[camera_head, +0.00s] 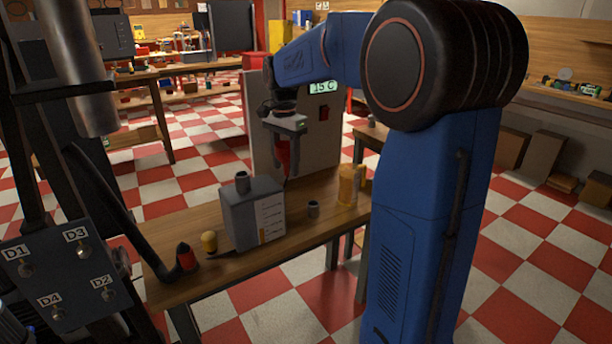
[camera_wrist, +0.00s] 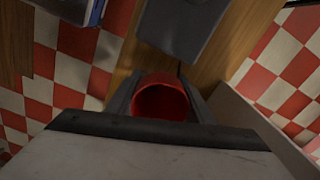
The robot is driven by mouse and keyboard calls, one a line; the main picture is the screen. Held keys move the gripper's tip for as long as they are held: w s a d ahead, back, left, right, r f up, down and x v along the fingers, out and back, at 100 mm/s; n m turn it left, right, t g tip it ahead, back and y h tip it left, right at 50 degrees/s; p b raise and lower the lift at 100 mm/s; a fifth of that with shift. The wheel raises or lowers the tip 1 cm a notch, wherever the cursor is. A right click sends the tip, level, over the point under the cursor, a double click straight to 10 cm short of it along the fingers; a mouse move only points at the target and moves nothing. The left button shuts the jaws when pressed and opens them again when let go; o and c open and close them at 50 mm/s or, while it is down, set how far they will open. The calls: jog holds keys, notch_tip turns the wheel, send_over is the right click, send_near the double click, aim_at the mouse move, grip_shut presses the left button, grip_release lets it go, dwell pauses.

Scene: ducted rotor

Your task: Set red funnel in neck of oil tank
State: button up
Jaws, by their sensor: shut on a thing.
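The red funnel (camera_wrist: 160,100) is between the fingers of my gripper (camera_wrist: 160,103), which is shut on it; I look into its wide round mouth in the wrist view. In the head view my gripper (camera_head: 287,155) hangs above the bench, behind and to the right of the oil tank; only a sliver of red shows there. The oil tank (camera_head: 240,218) is a grey box with a pale label and a short round neck (camera_head: 242,181) on top. The funnel is apart from the neck. A dark grey box top, likely the tank (camera_wrist: 180,28), shows ahead in the wrist view.
A grey cabinet (camera_head: 325,125) stands behind the bench. A dark switch panel (camera_head: 65,275) is at left.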

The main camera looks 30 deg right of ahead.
jog(key=n, duration=0.2)
send_near(241, 173)
jog(key=s+r, duration=0.1)
jog(key=s, duration=0.1)
jog(key=shift+w+a, duration=0.2)
jog(key=shift+f, duration=2.15)
jog(key=shift+f, duration=0.15)
jog(key=shift+f, duration=2.75)
jog(key=o, duration=1.1)
